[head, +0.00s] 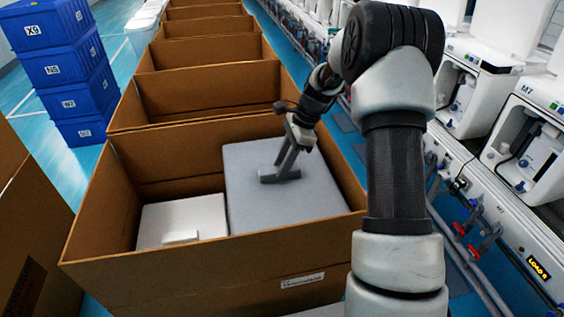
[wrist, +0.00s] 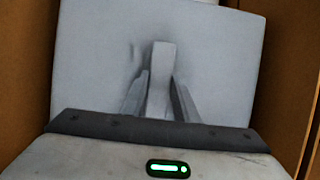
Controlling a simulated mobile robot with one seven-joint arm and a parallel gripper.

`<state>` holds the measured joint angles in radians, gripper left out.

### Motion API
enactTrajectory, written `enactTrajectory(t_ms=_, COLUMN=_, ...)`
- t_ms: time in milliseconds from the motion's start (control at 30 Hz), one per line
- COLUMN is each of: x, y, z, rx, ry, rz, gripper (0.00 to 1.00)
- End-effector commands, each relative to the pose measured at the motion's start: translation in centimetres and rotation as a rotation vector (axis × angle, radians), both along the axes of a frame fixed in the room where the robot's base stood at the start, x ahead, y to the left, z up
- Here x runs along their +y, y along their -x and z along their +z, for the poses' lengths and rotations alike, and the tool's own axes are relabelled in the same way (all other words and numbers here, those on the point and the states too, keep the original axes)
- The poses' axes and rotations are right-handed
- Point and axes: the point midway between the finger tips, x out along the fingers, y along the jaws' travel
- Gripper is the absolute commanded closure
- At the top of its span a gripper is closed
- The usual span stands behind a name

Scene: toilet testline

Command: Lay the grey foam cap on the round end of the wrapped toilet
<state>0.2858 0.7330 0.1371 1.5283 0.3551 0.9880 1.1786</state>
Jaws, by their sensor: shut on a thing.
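The grey foam cap (head: 255,205) is a broad flat slab inside the nearest open cardboard box, filling its right part. My gripper (head: 285,172) reaches down onto its upper face. In the wrist view my gripper (wrist: 160,110) is shut on a raised upright tab of the grey foam cap (wrist: 95,65), one finger on each side. A white flat-topped thing (head: 165,218) with a small raised block lies left of the cap in the box; it may be part of the wrapped toilet. The toilet's round end does not show. Whether the cap rests on anything is hidden.
The nearest box's brown walls (head: 215,262) stand close around the cap. More open boxes (head: 205,88) run in a row behind. Stacked blue crates (head: 65,75) stand at the left. A test line with white machines (head: 530,130) runs along the right.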

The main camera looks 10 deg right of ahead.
Motion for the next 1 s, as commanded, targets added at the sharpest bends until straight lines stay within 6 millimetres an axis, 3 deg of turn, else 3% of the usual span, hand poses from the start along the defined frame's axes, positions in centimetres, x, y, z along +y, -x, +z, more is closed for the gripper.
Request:
enactTrajectory(t_ms=33, x=0.0, y=0.0, z=-1.1, rx=0.000, ry=0.000, rz=0.000, gripper=1.00)
enactTrajectory(t_ms=1000, x=0.0, y=0.0, z=-12.8, rx=-0.001, ry=0.000, rz=0.000, gripper=1.00)
